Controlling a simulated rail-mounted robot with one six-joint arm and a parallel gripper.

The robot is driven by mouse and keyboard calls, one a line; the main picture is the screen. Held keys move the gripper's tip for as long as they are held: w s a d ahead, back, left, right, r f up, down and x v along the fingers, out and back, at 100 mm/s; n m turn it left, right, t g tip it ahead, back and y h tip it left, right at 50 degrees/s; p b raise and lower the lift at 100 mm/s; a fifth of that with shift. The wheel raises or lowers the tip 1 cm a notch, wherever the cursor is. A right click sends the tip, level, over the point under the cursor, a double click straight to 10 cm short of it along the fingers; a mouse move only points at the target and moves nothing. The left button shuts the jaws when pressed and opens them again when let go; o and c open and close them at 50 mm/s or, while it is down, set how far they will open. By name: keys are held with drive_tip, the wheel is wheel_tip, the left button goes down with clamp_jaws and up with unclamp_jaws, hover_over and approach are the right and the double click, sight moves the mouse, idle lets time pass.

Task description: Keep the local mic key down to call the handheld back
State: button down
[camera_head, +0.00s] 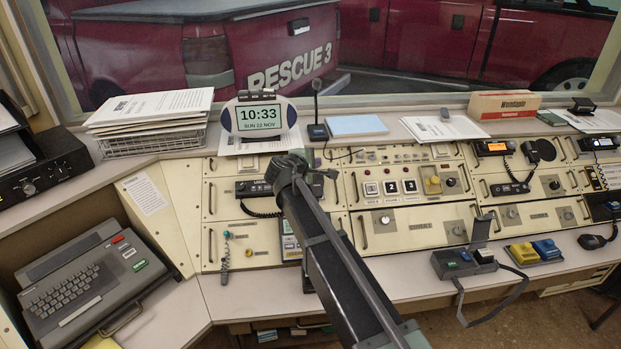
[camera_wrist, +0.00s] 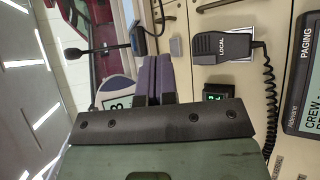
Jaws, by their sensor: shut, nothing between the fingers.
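The black local mic (camera_wrist: 222,45), marked LOCAL, sits on the cream panel in the wrist view, with a coiled cord from its end. A small unit with a green display (camera_wrist: 218,97) is beside it. In the head view the mic (camera_head: 260,188) is at the left of the console, its key too small to make out. My gripper (camera_wrist: 158,60) is shut and empty, its purple fingers together. In the wrist view it is left of the mic and apart from it. My arm hides part of the panel in the head view.
A clock (camera_head: 260,117) and a gooseneck microphone (camera_head: 317,105) stand on the shelf behind the panel. A paging unit (camera_wrist: 304,75) is at the wrist view's right edge. A black desk unit (camera_head: 463,263) and a yellow and blue pedal pair (camera_head: 535,251) lie at the right front.

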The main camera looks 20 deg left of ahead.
drive_tip(key=w+f+b, duration=0.1)
drive_tip(key=f+b, duration=0.1)
drive_tip(key=w+a+f+b, duration=0.1)
drive_tip(key=f+b, duration=0.1)
drive_tip(key=w+f+b, duration=0.2)
drive_tip(key=f+b, duration=0.1)
drive_tip(key=shift+a, duration=0.4)
drive_tip(key=shift+w+a+f, duration=0.1)
drive_tip(key=shift+w+f, duration=0.1)
drive_tip(key=shift+f, duration=0.05)
idle(1.6)
drive_tip(key=shift+w+a+f+b, duration=0.1)
drive_tip(key=shift+w+f+b, duration=0.1)
drive_tip(key=shift+f+b, duration=0.25)
drive_tip(key=shift+w+a+f+b, duration=0.1)
drive_tip(key=shift+w+f+b, duration=0.1)
drive_tip(key=shift+b, duration=0.25)
idle(0.3)
idle(2.3)
drive_tip(key=shift+s+d+r+p, duration=0.2)
drive_tip(key=shift+s+r+p, duration=0.2)
drive_tip(key=shift+r+p, duration=0.3)
